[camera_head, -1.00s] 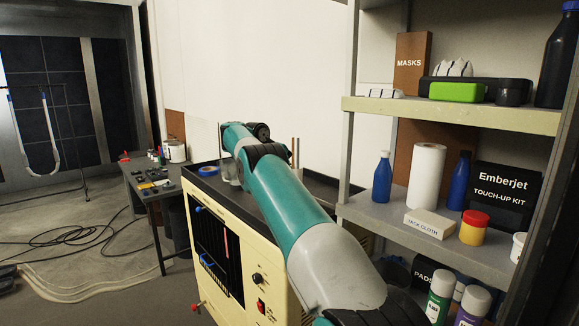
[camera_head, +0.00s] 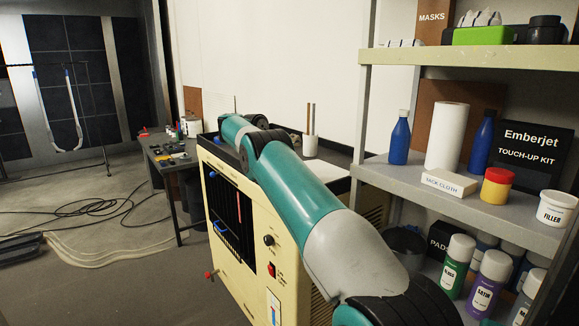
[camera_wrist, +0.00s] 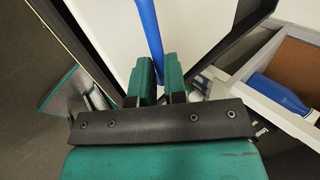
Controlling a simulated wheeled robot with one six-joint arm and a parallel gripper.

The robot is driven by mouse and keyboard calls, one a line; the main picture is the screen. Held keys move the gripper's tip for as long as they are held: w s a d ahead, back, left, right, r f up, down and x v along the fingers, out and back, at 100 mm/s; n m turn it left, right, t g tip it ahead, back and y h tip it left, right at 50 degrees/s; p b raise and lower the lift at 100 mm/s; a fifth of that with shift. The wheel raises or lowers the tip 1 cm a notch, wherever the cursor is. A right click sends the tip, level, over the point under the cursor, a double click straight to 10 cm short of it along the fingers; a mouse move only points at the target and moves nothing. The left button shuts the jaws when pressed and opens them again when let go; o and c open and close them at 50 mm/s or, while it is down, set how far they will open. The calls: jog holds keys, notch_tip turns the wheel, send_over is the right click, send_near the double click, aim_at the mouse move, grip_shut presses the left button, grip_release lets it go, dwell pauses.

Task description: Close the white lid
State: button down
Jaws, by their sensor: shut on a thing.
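In the wrist view my gripper (camera_wrist: 159,80) has its two green fingers closed around a blue bar (camera_wrist: 146,25). The bar runs up from between the fingers across a white panel (camera_wrist: 195,30) with dark edging, which looks like the white lid. In the head view a white surface (camera_head: 324,172) shows on the dark top of the cream cabinet (camera_head: 232,250), just beyond my arm. I cannot tell its angle. My gripper and the blue bar are hidden behind my arm in the head view.
A grey shelf (camera_head: 470,212) with bottles, a paper roll and cans stands close on the right. A white cup (camera_head: 310,146) holding sticks stands at the cabinet's back. A dark table (camera_head: 165,165) stands beyond on the left. Cables (camera_head: 85,220) lie on the floor.

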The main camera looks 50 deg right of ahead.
jog(key=shift+w+a+f+b, duration=0.15)
jog(key=shift+a+f+b, duration=0.25)
jog(key=shift+f, duration=0.15)
jog(key=c, duration=1.2)
grip_release()
jog(key=shift+w+a+r, duration=0.1)
jog(key=shift+a, duration=0.1)
jog(key=shift+o, duration=0.2)
jog(key=shift+d, duration=0.25)
jog(key=shift+a+r+p, duration=0.2)
jog(key=shift+r+p, duration=0.15)
jog(key=p+v, duration=1.1)
jog(key=v, duration=0.5)
jog(key=shift+a+r, duration=0.15)
jog(key=shift+r, duration=0.05)
